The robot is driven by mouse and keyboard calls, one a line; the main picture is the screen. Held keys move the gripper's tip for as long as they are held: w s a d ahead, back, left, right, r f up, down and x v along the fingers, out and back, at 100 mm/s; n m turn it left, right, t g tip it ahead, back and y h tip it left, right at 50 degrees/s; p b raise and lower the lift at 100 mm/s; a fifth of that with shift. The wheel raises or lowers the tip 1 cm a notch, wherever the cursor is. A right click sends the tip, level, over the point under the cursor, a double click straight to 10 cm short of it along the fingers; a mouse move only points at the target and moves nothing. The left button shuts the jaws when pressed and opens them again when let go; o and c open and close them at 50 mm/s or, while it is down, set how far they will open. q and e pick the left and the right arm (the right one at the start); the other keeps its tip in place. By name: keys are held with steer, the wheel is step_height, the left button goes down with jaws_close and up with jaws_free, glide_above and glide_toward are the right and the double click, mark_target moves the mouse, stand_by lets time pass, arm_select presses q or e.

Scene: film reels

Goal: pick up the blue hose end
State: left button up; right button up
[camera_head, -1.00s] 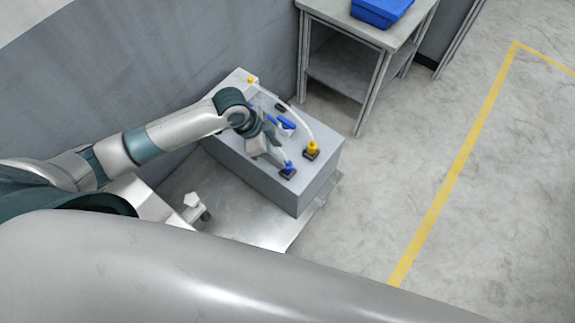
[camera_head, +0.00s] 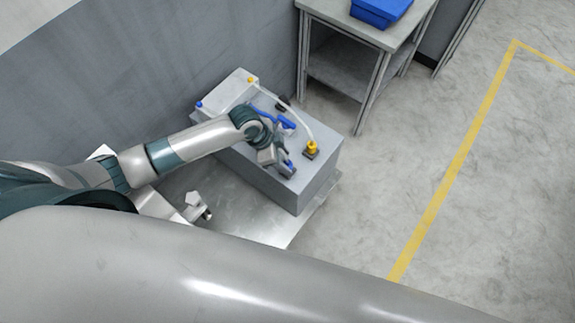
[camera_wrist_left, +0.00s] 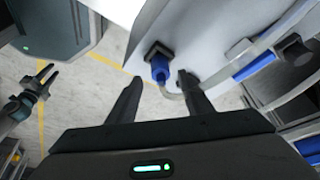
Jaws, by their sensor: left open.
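The blue hose end (camera_wrist_left: 160,68) stands on a small black base on top of the grey box (camera_head: 318,178), near its front edge. A pale hose curves away from it in the left wrist view. My left gripper (camera_head: 284,169) is over that front part of the box and partly hides the blue hose end (camera_head: 291,164) in the head view. In the left wrist view the fingers are apart and empty, with the blue end just beyond and between their tips. A dark two-pronged gripper (camera_wrist_left: 38,82), probably my right one, shows at the left; its opening is unclear.
A yellow hose end (camera_head: 312,148) on a black base stands close by, with a pale hose arching back. A blue-handled piece (camera_head: 287,122) lies on the box behind my gripper. A grey table (camera_head: 352,33) with a blue bin (camera_head: 380,10) stands behind. Floor to the right is clear.

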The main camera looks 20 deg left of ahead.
mark_target(287, 164)
arm_select(q)
steer(key=shift+p+x, duration=0.45)
steer(key=shift+x, duration=1.45)
steer(key=shift+a, duration=0.2)
steer(key=shift+c, duration=0.7)
steer(key=c, duration=1)
